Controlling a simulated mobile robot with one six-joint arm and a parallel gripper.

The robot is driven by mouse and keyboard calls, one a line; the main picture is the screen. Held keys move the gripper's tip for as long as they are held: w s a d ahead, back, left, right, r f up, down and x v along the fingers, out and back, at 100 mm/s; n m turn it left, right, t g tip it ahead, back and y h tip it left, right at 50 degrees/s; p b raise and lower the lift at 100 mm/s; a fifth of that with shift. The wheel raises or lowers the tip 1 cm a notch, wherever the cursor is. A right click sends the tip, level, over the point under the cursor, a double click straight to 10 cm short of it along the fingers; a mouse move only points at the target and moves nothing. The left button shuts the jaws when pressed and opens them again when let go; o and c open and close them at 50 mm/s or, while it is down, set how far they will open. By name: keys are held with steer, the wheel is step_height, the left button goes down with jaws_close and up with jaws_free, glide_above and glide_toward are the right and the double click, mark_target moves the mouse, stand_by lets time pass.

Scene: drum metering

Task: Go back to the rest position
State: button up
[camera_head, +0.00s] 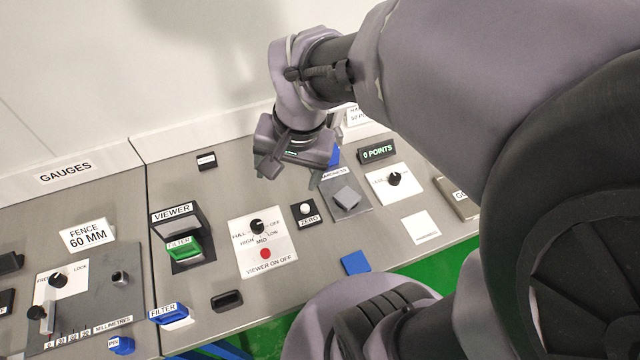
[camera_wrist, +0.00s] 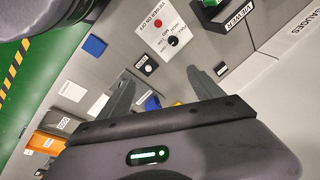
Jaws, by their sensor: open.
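My gripper (camera_head: 291,176) hangs from my arm above the back of the grey bench, near the hardness block area, with its jaws apart. In the wrist view its two fingers (camera_wrist: 164,90) are spread, with no object between their tips. My arm reaches in from the right of the head view and covers much of that side. A blue object (camera_wrist: 152,103) shows behind the fingers in the wrist view, partly hidden by my gripper body.
The bench holds a viewer (camera_head: 180,228) with a green filter, a switch panel (camera_head: 262,249) with a red button, a zero button (camera_head: 306,212), a "0 POINTS" display (camera_head: 377,151) and a blue square (camera_head: 355,263). A pale wall stands behind. Green floor shows in front.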

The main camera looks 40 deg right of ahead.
steer(key=s+a+r+n+t+y, duration=0.1)
steer(key=s+a+r+n+t, duration=0.2)
steer(key=s+a+r+n, duration=0.4)
step_height(320, 180, down, 11)
steer(key=m+b, duration=0.2)
steer(key=b, duration=0.8)
steer(key=shift+s+a+m, duration=0.25)
steer(key=shift+s+m, duration=0.05)
